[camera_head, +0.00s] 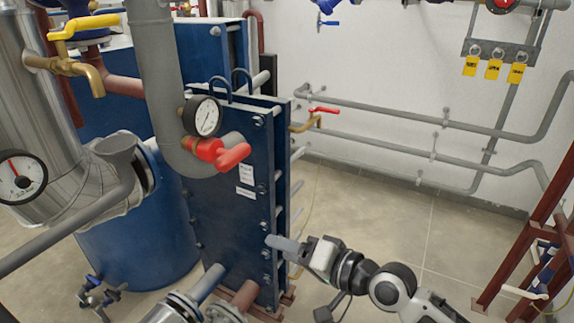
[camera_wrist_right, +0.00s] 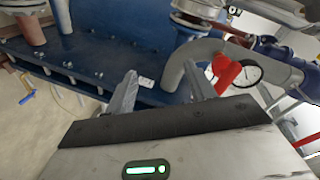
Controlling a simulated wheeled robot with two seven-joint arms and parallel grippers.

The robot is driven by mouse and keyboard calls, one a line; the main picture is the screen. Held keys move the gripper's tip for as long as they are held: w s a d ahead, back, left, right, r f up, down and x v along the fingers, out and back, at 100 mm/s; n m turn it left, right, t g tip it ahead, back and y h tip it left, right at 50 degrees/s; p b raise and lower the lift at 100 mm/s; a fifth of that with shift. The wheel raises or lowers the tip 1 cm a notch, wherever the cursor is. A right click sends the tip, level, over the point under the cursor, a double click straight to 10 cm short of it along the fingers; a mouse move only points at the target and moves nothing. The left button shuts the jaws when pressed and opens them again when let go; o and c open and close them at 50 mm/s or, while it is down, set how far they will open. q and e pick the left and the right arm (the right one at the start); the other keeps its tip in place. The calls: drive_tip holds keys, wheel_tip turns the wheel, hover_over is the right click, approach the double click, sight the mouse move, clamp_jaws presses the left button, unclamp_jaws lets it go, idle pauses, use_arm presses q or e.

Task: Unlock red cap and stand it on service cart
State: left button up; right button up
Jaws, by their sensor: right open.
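The red cap (camera_head: 220,153) sits on the grey pipe's side fitting, in front of the blue plate exchanger (camera_head: 235,215) and below a round gauge (camera_head: 207,117). In the right wrist view the red cap (camera_wrist_right: 226,70) is right of the fingers, next to the gauge (camera_wrist_right: 246,71). My right gripper (camera_head: 284,243) is open, low and to the right of the cap, in front of the exchanger's right edge. Its fingers (camera_wrist_right: 160,78) are apart with nothing between them, clear of the cap. My left gripper is not in view. No service cart can be made out for certain.
A dark red metal frame (camera_head: 545,205) stands at the right edge. Grey pipes (camera_head: 400,112) run along the back wall, with a red-handled valve (camera_head: 323,110). A steel vessel (camera_head: 25,95) with another gauge is at the left. The floor (camera_head: 385,215) behind my right arm is clear.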

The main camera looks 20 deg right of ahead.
sight(240, 158)
drive_tip(key=w+d+r+m+t+y, duration=0.1)
drive_tip(key=w+r+m, duration=0.1)
drive_tip(key=r, duration=0.5)
drive_tip(key=w+d+r+m+y, duration=0.2)
drive_tip(key=w+r, duration=0.1)
drive_tip(key=r, duration=0.4)
drive_tip(key=p+x, duration=0.1)
drive_tip(key=x, duration=0.3)
drive_tip(key=p+x, duration=0.2)
drive_tip(key=x, duration=0.2)
drive_tip(key=shift+w+a+f, duration=0.1)
drive_tip(key=shift+a+f, duration=0.15)
drive_tip(key=shift+a, duration=0.15)
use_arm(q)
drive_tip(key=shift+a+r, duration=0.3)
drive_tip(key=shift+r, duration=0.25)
use_arm(e)
drive_tip(key=shift+x, duration=1.05)
drive_tip(key=shift+f, duration=0.1)
clamp_jaws()
